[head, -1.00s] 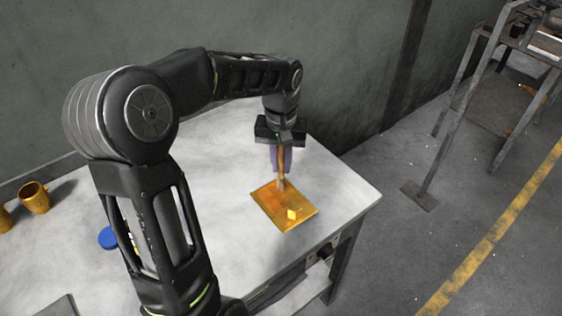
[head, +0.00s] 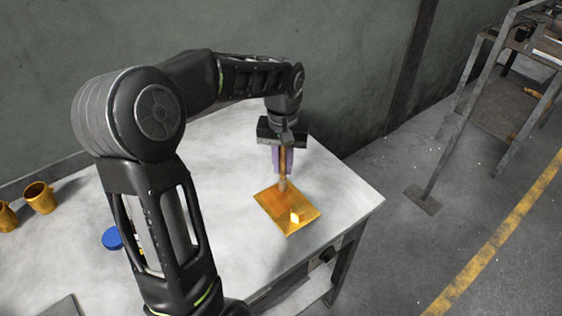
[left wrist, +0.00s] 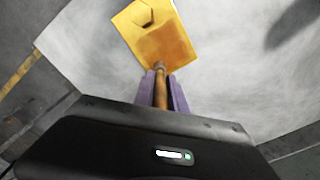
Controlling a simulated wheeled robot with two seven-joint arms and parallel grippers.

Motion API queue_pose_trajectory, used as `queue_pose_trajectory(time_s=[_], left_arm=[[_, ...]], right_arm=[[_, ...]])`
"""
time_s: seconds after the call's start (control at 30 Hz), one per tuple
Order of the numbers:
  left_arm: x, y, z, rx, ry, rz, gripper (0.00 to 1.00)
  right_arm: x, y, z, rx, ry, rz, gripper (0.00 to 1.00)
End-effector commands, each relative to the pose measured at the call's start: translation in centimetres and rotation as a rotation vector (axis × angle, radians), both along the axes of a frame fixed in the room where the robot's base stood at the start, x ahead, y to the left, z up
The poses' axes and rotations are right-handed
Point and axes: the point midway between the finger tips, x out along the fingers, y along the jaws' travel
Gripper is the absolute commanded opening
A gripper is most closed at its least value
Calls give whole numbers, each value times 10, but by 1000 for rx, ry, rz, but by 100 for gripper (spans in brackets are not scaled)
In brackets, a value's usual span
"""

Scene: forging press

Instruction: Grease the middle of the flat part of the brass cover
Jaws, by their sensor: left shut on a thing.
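The brass cover (head: 272,202) is a flat yellow plate lying on the white table, with a small raised knob (head: 295,216) toward its near side. My left gripper (head: 282,162), with purple fingers, is shut on the brown handle of a brush (head: 282,176) pointing down. The brush tip is at the flat part's far side; I cannot tell whether it touches. In the left wrist view, the brush (left wrist: 161,92) sits between my left gripper's fingers (left wrist: 162,86). There the cover (left wrist: 180,25) shows a darker orange patch in front of the tip. My right gripper is out of view.
A blue round lid or cap (head: 112,239) is partly behind my left arm. Brass cups (head: 40,197) stand at the table's left. The table (head: 345,200) is clear around the cover, whose near side lies close to the table edge. A metal stand (head: 450,150) is off right.

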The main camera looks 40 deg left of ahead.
Motion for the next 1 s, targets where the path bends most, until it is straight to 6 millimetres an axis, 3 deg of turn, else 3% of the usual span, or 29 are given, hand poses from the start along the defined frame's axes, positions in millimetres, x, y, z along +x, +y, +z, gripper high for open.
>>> queue_pose_trajectory(time_s=[0.27,1.0], left_arm=[[-3,-9,1,0,0,0,0],[0,0,0,0,-1,0,0]], right_arm=[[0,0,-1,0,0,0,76],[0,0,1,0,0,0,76]])
